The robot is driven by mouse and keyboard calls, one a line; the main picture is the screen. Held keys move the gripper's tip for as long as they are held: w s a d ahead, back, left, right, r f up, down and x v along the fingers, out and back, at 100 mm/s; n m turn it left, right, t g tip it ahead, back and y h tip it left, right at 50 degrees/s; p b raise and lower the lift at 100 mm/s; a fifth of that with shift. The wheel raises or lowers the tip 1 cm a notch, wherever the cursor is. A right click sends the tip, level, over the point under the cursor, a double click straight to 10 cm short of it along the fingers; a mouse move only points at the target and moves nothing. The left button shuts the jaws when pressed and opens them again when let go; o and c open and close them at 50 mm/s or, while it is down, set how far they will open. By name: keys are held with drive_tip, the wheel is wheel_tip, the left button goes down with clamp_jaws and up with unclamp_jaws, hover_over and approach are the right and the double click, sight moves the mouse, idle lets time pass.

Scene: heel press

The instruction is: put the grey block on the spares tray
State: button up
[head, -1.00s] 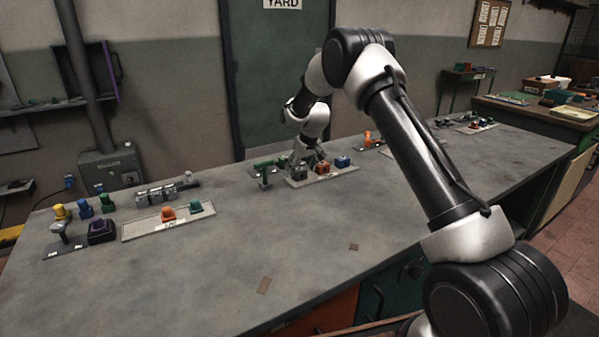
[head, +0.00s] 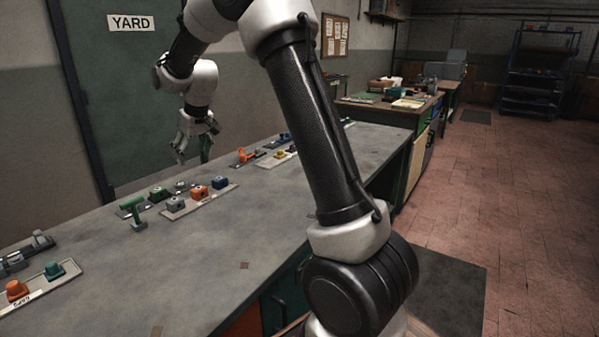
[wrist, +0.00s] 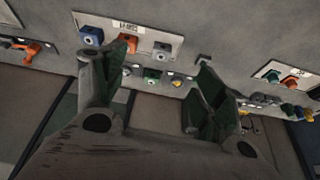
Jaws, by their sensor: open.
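The grey block (head: 175,204) sits at the left end of a pale labelled tray (head: 226,188), beside an orange block (head: 199,192) and a blue block (head: 219,183). In the wrist view the grey block (wrist: 162,51) is at the tray's right end. My gripper (head: 192,156) is open and empty, raised above the back of the bench and apart from the blocks. In the wrist view its spread fingers (wrist: 160,95) have nothing between them. I cannot read the tray labels well enough to tell which is the spares tray.
A green item (head: 136,210) stands left of the blocks, and a green block (head: 158,193) lies behind them. Another tray (head: 60,283) with orange and teal pieces is at the lower left. An orange piece (head: 245,155) is further right. The bench front is mostly clear.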

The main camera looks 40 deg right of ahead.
drive_tip(key=s+d+r, duration=0.2)
drive_tip(key=s+r, duration=0.1)
drive_tip(key=s, duration=0.5)
drive_tip(key=s+d+r+m, duration=0.1)
drive_tip(key=s+d+r, duration=0.1)
drive_tip(key=s+r, duration=0.35)
drive_tip(key=s+d+r, duration=0.2)
drive_tip(key=s, duration=0.7)
drive_tip(key=s+d+f+m, duration=0.1)
drive_tip(key=s+f, duration=0.1)
drive_tip(key=s, duration=0.8)
drive_tip(key=s+d+f+h, duration=0.1)
drive_tip(key=s+d+f, duration=0.1)
drive_tip(key=s, duration=0.8)
drive_tip(key=shift+s+d+f+m, duration=0.15)
drive_tip(key=shift+s+d+m, duration=0.05)
drive_tip(key=shift+m, duration=0.2)
